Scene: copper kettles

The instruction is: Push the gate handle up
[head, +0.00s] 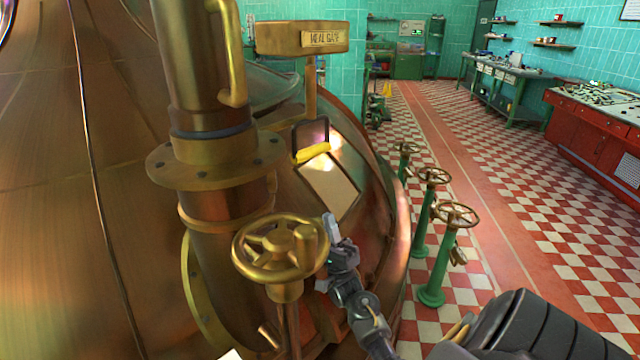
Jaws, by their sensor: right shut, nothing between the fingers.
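My right gripper (331,222) points upward, shut and empty. In the picture it is below the handle and apart from it, just right of the brass handwheel (280,248). Whether it touches the wheel's rim cannot be told. My left gripper is out of view.
A thick brass pipe (200,80) rises at the left of the handle. The copper kettle (60,180) fills the left side. Green valve posts (437,265) with handwheels stand on the checkered floor at right. A red console (590,135) is farther right.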

